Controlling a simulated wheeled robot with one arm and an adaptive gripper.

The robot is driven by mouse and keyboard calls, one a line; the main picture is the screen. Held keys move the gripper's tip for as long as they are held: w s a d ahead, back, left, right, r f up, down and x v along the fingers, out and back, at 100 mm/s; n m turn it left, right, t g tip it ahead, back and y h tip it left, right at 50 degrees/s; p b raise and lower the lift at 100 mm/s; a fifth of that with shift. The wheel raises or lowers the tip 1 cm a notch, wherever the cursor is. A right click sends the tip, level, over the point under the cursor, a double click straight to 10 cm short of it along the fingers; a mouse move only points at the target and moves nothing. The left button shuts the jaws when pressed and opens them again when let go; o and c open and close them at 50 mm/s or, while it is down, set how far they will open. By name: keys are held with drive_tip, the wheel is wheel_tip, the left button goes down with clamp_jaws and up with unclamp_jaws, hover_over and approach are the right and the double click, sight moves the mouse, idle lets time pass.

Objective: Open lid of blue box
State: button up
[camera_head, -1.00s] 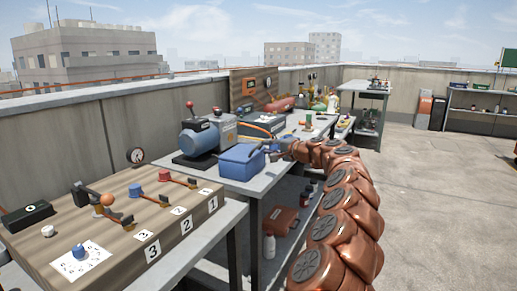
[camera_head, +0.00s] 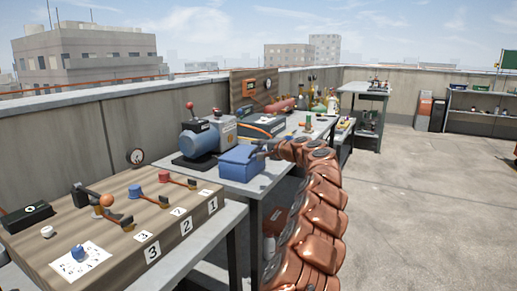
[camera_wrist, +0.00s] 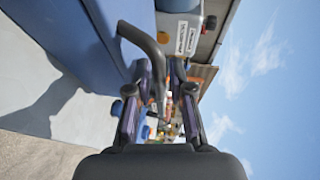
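The blue box (camera_head: 238,172) stands on the grey workbench, with its lid (camera_head: 237,154) down. In the wrist view the blue side of the box (camera_wrist: 60,35) fills the upper left. A curved dark grey handle (camera_wrist: 143,42) sticks out from it. My gripper (camera_wrist: 159,78) is open, with its fingertips on either side of the handle's end; I cannot tell whether they touch it. In the head view my gripper (camera_head: 264,148) is at the right side of the box, small and partly hidden by my arm.
A blue-grey motor or pump (camera_head: 202,138) stands close behind the box to the left. A wooden panel with levers (camera_head: 120,215) is in the left foreground. More tools and cases lie farther along the bench. Open concrete floor (camera_head: 430,190) is on the right.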

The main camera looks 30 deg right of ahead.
drive_tip(key=shift+c, duration=0.4)
clamp_jaws()
